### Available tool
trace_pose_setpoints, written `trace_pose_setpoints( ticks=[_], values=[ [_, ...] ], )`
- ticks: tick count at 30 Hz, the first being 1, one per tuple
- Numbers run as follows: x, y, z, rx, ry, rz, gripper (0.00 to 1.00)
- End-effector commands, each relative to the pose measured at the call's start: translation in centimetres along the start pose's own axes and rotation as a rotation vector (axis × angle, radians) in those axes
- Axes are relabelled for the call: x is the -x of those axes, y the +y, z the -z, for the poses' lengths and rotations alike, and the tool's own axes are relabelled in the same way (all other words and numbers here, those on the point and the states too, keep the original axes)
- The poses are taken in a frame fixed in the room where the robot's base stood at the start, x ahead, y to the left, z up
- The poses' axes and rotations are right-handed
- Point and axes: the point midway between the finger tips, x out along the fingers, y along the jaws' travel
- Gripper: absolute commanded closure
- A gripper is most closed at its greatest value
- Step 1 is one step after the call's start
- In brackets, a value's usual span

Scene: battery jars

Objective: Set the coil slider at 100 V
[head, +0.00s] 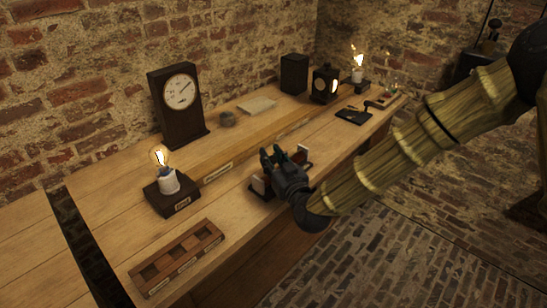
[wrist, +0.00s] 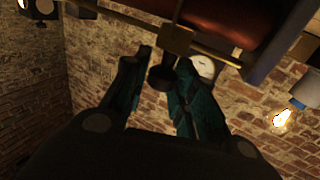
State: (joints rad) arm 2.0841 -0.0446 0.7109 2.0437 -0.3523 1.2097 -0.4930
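The coil (wrist: 245,22) is a red-brown cylinder across the top of the wrist view, with a brass rod along it. A brass slider (wrist: 176,40) with a dark knob (wrist: 161,78) sits on the rod. My gripper (wrist: 163,62) has its two fingers on either side of the knob; whether they press on it cannot be told. In the head view my gripper (head: 272,155) is over the coil stand (head: 259,187) and hides most of it. The dial meter (head: 180,92) stands upright at the back left; its scale is too small to read.
A lit bulb on a dark base (head: 179,202) and a wooden compartment tray (head: 178,258) are at the left of the bench. A black box (head: 294,74), a lantern (head: 325,84), a key-like device (head: 354,115) and another lit bulb (head: 358,64) stand farther right.

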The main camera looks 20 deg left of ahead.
Motion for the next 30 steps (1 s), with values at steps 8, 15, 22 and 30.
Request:
trace_pose_setpoints(
  ticks=[8, 15, 22, 30],
  values=[
    [0.0, 0.0, 0.0, 0.0, 0.0, 0.0, 0.57],
    [0.8, 0.0, -0.1, 0.0, -0.002, 0.0, 0.57],
    [4.4, 0.0, 0.0, 0.0, -0.002, 0.001, 0.57],
    [9.2, 0.0, 0.0, -0.001, -0.002, 0.0, 0.57]
  ],
)
